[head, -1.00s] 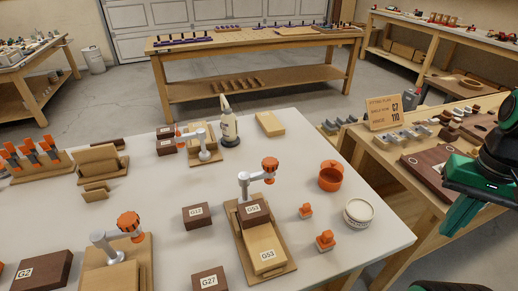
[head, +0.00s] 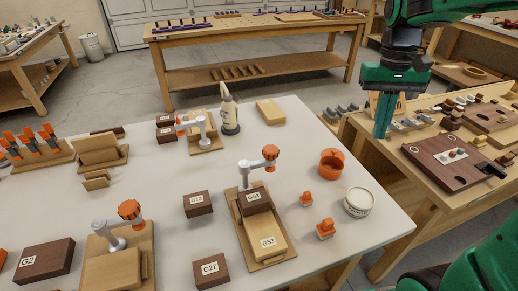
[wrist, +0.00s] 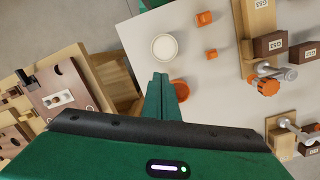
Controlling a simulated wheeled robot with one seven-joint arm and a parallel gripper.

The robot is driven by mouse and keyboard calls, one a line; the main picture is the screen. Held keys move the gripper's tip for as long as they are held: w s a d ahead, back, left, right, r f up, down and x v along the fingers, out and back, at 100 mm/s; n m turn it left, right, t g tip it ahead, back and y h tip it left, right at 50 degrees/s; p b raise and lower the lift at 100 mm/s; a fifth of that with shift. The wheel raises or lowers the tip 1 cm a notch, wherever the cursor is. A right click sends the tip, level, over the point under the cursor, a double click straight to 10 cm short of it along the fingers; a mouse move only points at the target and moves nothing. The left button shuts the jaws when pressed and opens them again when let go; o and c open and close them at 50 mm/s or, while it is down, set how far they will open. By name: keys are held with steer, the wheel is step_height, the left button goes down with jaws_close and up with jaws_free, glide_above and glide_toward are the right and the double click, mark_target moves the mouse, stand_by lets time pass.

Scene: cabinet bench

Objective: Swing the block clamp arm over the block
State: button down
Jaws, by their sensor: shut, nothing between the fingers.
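The block clamp on the middle board has a silver post and arm (head: 245,170) with an orange knob (head: 270,153). The arm points right along the block's back side; the knob hangs off to the right, not above the block. In the wrist view the knob (wrist: 268,86) shows beside the brown block (wrist: 270,44). My gripper (head: 381,132) is shut and empty, pointing down near the table's right edge, well apart from the clamp. Its fingers show in the wrist view (wrist: 161,82).
An orange cup (head: 331,164), a white round tub (head: 359,201) and small orange pieces (head: 306,199) lie right of the clamp. Loose brown blocks (head: 198,203) lie left.

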mark_target(258, 164)
steer(key=w+a+f+n, duration=0.1)
steer(key=w+a, duration=0.3)
steer(key=a, duration=0.6)
steer(key=w+a+n+g, duration=0.1)
steer(key=w+a, duration=0.4)
steer(key=a, duration=0.5)
steer(key=w+a+f+n, duration=0.1)
steer(key=w+a+n, duration=0.2)
steer(key=a, duration=0.7)
steer(key=shift+w+f+n, duration=0.3)
steer(key=shift+w, duration=0.55)
steer(key=s+d+f, duration=0.1)
steer(key=s+f, duration=0.5)
steer(key=f, duration=0.3)
steer(key=shift+d+f, duration=0.35)
steer(key=shift+s+d, duration=0.1)
steer(key=shift+g, duration=0.3)
